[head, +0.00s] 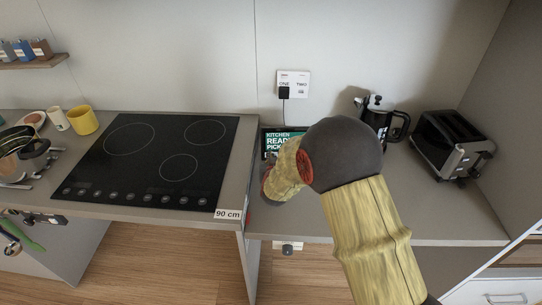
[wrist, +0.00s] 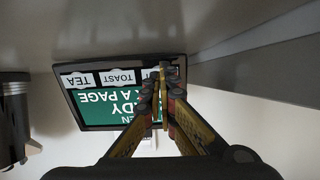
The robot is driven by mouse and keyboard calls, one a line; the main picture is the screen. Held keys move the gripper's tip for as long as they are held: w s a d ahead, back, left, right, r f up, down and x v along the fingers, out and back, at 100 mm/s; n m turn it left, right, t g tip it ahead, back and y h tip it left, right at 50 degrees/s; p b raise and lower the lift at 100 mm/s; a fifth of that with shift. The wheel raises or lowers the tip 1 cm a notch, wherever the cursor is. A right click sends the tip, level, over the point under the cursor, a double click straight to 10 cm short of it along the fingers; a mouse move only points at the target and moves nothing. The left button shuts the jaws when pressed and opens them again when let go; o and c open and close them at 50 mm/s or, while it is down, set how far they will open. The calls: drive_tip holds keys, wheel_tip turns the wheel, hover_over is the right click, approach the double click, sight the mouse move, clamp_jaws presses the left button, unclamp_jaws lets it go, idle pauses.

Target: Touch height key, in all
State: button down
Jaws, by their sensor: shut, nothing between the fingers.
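A dark-framed screen (head: 273,139) stands at the back of the right counter, partly hidden by my arm in the head view. It reads "KITCHEN READY" and "PICK A PAGE". In the wrist view the screen (wrist: 100,110) is upside down, with white keys TEA (wrist: 77,80) and TOAST (wrist: 117,76). A third white key is mostly covered by my fingers, and its label cannot be read. No key marked height is readable. My gripper (wrist: 163,68) is shut and empty, its tips in front of that third key; I cannot tell whether they touch it.
A black hob (head: 150,160) fills the left counter, with a "90 cm" label (head: 227,214) at its front corner. A coffee press (head: 383,118) and toaster (head: 450,145) stand right of my arm. A plugged wall socket (head: 292,84) is above the screen. A small box (head: 288,247) hangs under the counter.

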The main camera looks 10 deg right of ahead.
drive_tip(key=shift+w+f, duration=0.2)
drive_tip(key=shift+w, duration=0.15)
drive_tip(key=shift+p+v, duration=0.3)
drive_tip(key=shift+v, duration=0.95)
drive_tip(key=shift+p+v, duration=0.35)
drive_tip(key=shift+v, duration=0.85)
drive_tip(key=shift+r, duration=0.1)
drive_tip(key=shift+r, duration=0.25)
drive_tip(key=s+a+r+n+g+y, duration=0.2)
drive_tip(key=s+a+r+g+y, duration=0.1)
drive_tip(key=s+r, duration=1.1)
drive_tip(key=s+d+r+g, duration=0.1)
drive_tip(key=s+r+g, duration=0.1)
drive_tip(key=s, duration=1.1)
drive_tip(key=s+d+r+g, duration=0.2)
drive_tip(key=s+r, duration=0.1)
drive_tip(key=s, duration=1)
drive_tip(key=shift+s+n+g, duration=0.15)
drive_tip(key=shift+n+g, duration=0.15)
drive_tip(key=shift+g, duration=0.1)
